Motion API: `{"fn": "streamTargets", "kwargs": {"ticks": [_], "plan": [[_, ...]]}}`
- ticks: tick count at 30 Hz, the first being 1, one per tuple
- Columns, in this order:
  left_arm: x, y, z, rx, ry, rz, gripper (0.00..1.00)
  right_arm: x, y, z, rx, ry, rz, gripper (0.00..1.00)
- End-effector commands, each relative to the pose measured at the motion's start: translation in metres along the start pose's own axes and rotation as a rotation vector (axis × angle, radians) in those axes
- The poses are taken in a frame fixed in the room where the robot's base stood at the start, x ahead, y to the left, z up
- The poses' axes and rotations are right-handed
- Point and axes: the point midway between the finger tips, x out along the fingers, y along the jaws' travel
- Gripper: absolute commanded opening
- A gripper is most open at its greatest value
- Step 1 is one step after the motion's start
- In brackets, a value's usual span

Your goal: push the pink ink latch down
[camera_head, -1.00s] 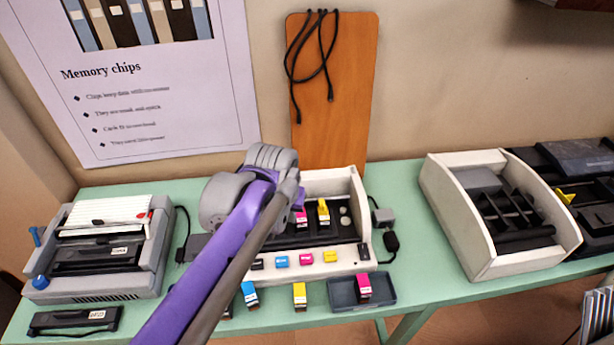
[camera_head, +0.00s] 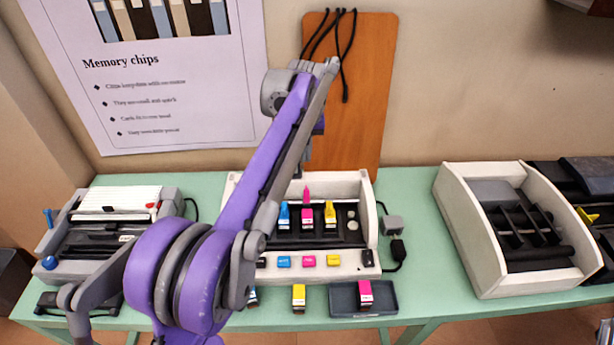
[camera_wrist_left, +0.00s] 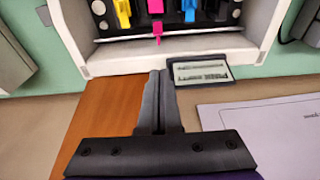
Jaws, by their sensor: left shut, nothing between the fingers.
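The pink ink latch (camera_head: 306,192) stands raised at the back of the pink cartridge (camera_head: 307,215) in the white printer (camera_head: 355,190). Blue and yellow cartridges flank it. In the left wrist view the pink latch (camera_wrist_left: 157,33) points toward my fingers. My left gripper (camera_head: 304,168) points down behind the latch, close to the printer's back wall, partly hidden by my own arm. In the left wrist view my left gripper (camera_wrist_left: 160,74) is shut and empty, with a gap between its tips and the latch. My right gripper is not in view.
Coloured buttons (camera_head: 308,261) line the printer's front. A dark tray (camera_head: 345,303) holds a pink cartridge, and a yellow cartridge (camera_head: 298,297) stands beside it. A wooden board (camera_head: 365,90) with black cables leans behind. A small display card (camera_wrist_left: 198,72) is at the printer's back.

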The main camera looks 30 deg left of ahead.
Motion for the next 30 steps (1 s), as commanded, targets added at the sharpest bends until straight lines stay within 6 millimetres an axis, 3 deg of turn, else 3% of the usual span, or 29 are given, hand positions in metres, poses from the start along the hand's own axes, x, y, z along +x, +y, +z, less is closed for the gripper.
{"fn": "streamTargets", "kwargs": {"ticks": [7,21,30], "plan": [[0.014,0.000,0.000,0.001,0.000,0.000,0.00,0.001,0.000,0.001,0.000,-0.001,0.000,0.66],[0.090,0.000,0.000,0.001,0.001,0.001,0.00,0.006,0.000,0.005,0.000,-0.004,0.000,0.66],[0.100,0.000,0.000,0.001,0.001,0.001,0.00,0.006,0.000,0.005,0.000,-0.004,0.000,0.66]]}}
